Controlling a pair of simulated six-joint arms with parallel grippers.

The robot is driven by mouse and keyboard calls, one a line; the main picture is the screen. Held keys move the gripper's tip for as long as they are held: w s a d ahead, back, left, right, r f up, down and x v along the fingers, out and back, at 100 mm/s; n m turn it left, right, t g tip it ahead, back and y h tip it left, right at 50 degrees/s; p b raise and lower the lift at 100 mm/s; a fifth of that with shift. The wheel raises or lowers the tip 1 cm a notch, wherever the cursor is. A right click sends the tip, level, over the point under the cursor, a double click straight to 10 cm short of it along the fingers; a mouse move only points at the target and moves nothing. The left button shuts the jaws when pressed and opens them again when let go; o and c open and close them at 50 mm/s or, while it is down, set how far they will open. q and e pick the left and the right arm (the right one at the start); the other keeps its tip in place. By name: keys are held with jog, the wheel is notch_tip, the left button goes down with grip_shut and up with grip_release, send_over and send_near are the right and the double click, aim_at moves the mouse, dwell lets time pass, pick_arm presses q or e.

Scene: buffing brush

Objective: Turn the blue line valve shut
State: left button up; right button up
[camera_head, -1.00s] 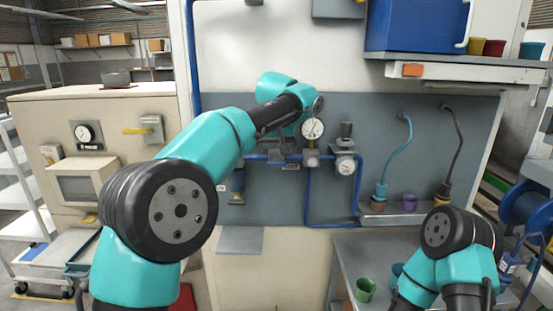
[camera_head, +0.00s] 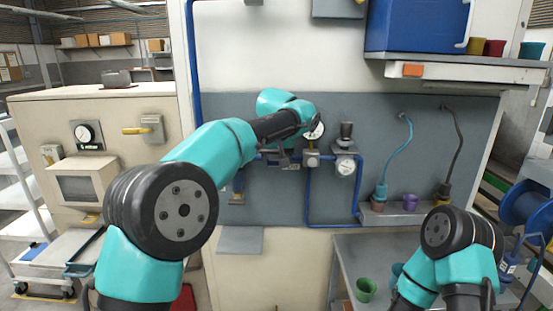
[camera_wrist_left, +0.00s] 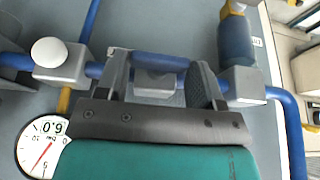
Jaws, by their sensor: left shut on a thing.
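The blue valve handle (camera_wrist_left: 160,62) shows in the left wrist view as a short blue bar between my two fingers. It lies roughly along the blue pipe (camera_wrist_left: 16,61), over a grey valve body (camera_wrist_left: 155,86). My left gripper (camera_wrist_left: 160,78) is shut on this handle, one finger at each end. In the head view my left gripper (camera_head: 279,157) is at the blue pipe on the grey panel, left of the gauge; the handle is mostly hidden there. The right arm is at the lower right; its gripper is out of view.
A round gauge (camera_head: 314,131), partly covered by my left wrist, and a second gauge (camera_head: 345,167) sit right of the gripper. The wrist view also shows a gauge (camera_wrist_left: 41,146) and a blue-bodied fitting (camera_wrist_left: 236,40). Cups and hoses stand farther right.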

pick_arm(q)
jog(key=c, duration=0.3)
jog(key=shift+d+y, duration=0.1)
jog(key=shift+y, duration=0.3)
jog(key=shift+d+f+m+y, duration=0.1)
jog(key=shift+d+m+y, duration=0.05)
jog(key=shift+y, duration=0.4)
jog(key=shift+d+m+y, duration=0.1)
jog(key=shift+m+y, duration=0.05)
jog(key=shift+y, duration=0.4)
jog(key=shift+d+f+m+y, duration=0.1)
jog(key=shift+d+m+y, duration=0.1)
jog(key=shift+y, duration=0.7)
jog(key=shift+d+m+y, duration=0.1)
jog(key=shift+m+y, duration=0.1)
jog(key=shift+y, duration=0.7)
jog(key=o, duration=0.9)
